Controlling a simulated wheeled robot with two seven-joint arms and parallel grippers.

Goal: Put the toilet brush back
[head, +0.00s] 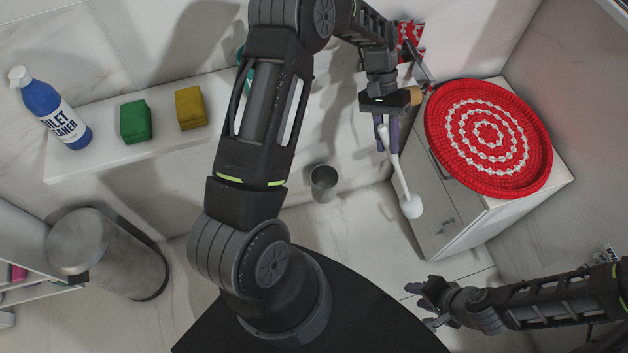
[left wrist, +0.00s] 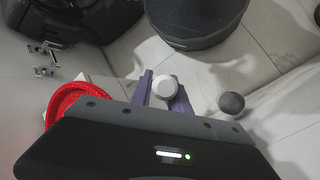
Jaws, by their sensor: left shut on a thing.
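The white toilet brush (head: 399,180) hangs head-down from my left gripper (head: 388,134), slightly tilted. The purple fingers are shut on its upper handle. In the left wrist view, the brush's round white end (left wrist: 164,87) shows between the purple fingers (left wrist: 163,98). A grey metal cup (head: 323,183), which looks like the brush holder, stands on the floor left of the brush head, apart from it. A grey round shape in the left wrist view (left wrist: 231,103) appears to be the same cup. My right gripper (head: 428,300) is low at the right, empty, its fingers apart.
A white cabinet (head: 446,212) with a red round woven tray (head: 540,150) on top stands right of the brush. A ledge (head: 90,160) carries a blue cleaner bottle (head: 50,112), a green sponge (head: 135,121) and a yellow one (head: 190,107). A metal bin (head: 110,255) is at left.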

